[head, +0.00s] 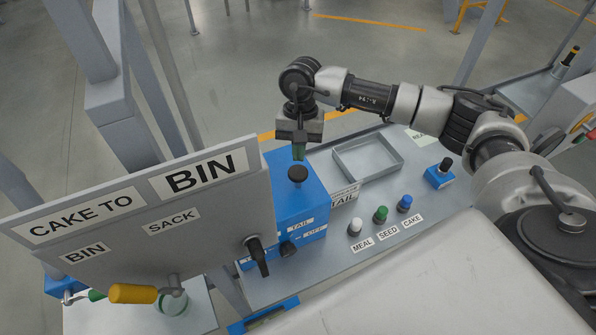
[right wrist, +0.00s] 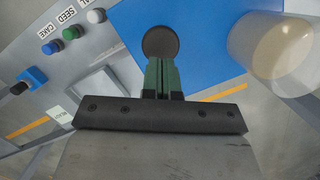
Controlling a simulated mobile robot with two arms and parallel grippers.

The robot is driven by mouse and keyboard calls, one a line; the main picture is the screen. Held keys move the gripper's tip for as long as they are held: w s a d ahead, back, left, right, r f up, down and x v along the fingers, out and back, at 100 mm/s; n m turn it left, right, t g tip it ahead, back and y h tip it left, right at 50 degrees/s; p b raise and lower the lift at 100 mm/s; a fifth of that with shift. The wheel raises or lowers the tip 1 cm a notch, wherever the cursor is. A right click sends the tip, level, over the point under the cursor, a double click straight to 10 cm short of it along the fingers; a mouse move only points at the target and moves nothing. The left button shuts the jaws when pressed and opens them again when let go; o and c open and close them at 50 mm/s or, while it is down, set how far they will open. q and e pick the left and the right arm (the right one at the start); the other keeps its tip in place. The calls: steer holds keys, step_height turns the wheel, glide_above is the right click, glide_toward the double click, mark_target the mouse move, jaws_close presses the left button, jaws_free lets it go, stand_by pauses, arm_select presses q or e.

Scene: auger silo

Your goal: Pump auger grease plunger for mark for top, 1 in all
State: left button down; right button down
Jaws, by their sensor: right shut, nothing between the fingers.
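A round black knob (head: 298,174), likely the plunger, stands on top of a blue box (head: 310,200) labelled TAIL and OFF. In the right wrist view the knob (right wrist: 160,42) is a dark disc just beyond the fingertips, over the blue top. My right gripper (head: 299,152) points down above the knob, its green fingers together and empty. The fingertips (right wrist: 163,62) border the disc in the wrist view; whether they touch it I cannot tell. No mark for the top is readable. My left gripper is not in view.
The sign board (head: 150,215) reading CAKE TO BIN stands close left, with a black lever (head: 257,256). A beige cylinder (right wrist: 278,48) shows in the wrist view.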

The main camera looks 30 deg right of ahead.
mark_target(298, 179)
steer(key=shift+x, duration=0.9)
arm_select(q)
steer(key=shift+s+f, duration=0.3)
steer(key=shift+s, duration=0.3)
arm_select(e)
steer(key=shift+s+a+f, duration=0.1)
steer(key=shift+f, duration=0.25)
